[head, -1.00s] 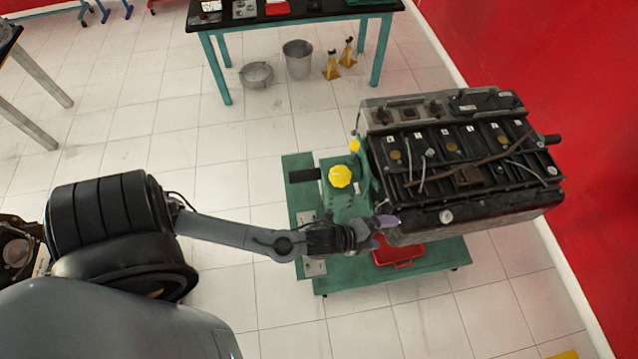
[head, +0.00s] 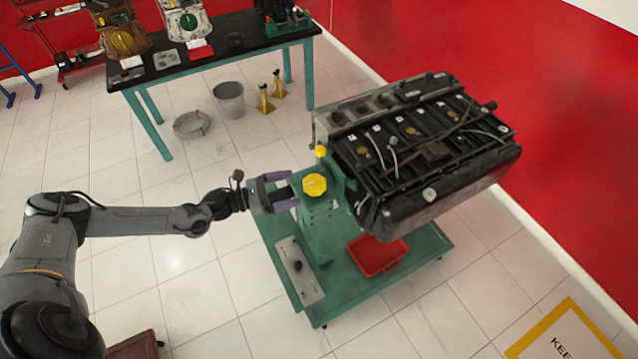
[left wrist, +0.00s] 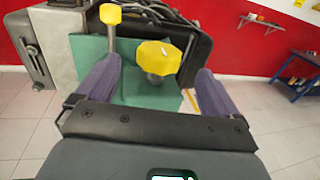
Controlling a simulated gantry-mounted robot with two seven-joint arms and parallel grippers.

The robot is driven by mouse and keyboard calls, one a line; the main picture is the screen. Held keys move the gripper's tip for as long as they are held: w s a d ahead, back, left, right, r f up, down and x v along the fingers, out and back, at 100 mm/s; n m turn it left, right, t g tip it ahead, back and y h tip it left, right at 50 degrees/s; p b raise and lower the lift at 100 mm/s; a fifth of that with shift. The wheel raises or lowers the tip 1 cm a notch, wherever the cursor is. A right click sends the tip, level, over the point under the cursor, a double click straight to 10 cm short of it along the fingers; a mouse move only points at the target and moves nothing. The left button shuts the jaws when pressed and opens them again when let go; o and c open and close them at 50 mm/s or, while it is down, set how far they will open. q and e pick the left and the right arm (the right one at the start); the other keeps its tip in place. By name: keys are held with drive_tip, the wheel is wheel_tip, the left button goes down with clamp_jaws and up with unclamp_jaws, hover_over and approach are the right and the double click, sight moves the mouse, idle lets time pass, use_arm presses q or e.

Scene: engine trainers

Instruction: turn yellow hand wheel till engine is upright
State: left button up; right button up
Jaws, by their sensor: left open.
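The yellow hand wheel (head: 314,185) sits on the green engine stand (head: 335,195), left of the engine. The dark engine (head: 425,150) is held on the stand, with its row of caps and cables facing up and towards me. It looks tilted. My left gripper (head: 291,190) is open just left of the wheel, with its purple fingers pointing at it. In the left wrist view the wheel (left wrist: 158,56) shows between the two spread fingers (left wrist: 158,72), beyond the palm; I cannot tell whether they touch it. My right gripper is out of view.
A smaller yellow knob (head: 321,152) stands behind the wheel. A red tray (head: 378,256) lies on the stand's green base (head: 415,250). A dark-topped workbench (head: 235,40) stands behind, with a bucket (head: 229,100) nearby. A red wall is at right.

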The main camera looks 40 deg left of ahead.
sight(321, 180)
use_arm(q)
drive_tip(key=p+x, duration=0.1)
drive_tip(key=x, duration=0.7)
drive_tip(key=shift+w+d+r, duration=0.15)
drive_tip(key=shift+w+d, duration=0.15)
drive_tip(key=shift+w+d+p, duration=0.35)
drive_tip(key=shift+w+d, duration=0.05)
drive_tip(key=shift+w, duration=0.15)
